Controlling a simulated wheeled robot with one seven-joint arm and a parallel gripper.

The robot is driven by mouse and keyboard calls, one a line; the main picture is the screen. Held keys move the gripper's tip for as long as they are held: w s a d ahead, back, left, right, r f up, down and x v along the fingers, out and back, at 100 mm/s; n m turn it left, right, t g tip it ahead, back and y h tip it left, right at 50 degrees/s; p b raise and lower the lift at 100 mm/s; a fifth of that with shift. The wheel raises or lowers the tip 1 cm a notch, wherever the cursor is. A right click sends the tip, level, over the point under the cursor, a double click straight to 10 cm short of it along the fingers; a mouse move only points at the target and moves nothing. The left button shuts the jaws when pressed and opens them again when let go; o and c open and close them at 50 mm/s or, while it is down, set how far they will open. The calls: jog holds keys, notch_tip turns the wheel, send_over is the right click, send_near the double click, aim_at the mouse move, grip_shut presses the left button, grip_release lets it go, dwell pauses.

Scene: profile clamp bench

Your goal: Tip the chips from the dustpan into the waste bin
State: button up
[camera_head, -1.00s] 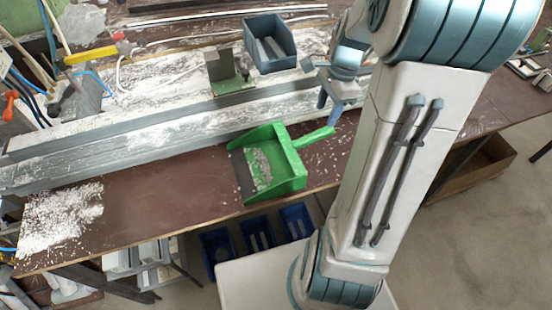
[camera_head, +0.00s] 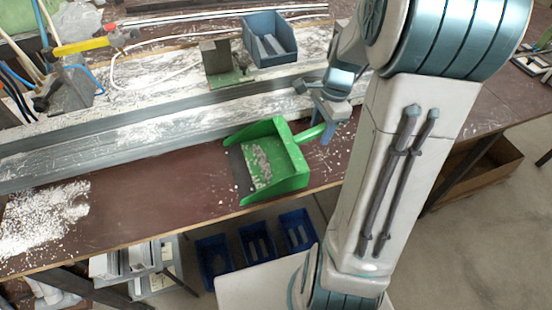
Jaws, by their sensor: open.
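The green dustpan (camera_head: 291,165) lies on the brown bench top near its front edge, with its open mouth to the left and its handle (camera_head: 311,133) pointing right. Pale chips (camera_head: 259,164) lie inside the pan. My gripper (camera_head: 326,133) is at the end of the handle, open, with its fingers pointing down. Whether the fingers straddle the handle or only stand beside it I cannot tell. No container is clearly recognisable as the waste bin.
A grey-blue box (camera_head: 269,42) with bars stands at the back. Several blue bins (camera_head: 213,262) sit below the bench front. A brown open box (camera_head: 478,172) is under the bench at right. Loose white chips (camera_head: 45,215) cover the bench's left end. A long metal profile (camera_head: 140,142) runs behind the dustpan.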

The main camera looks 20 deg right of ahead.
grip_shut()
notch_tip(320, 180, up, 12)
jog(key=p, duration=0.9)
jog(key=shift+p, duration=0.4)
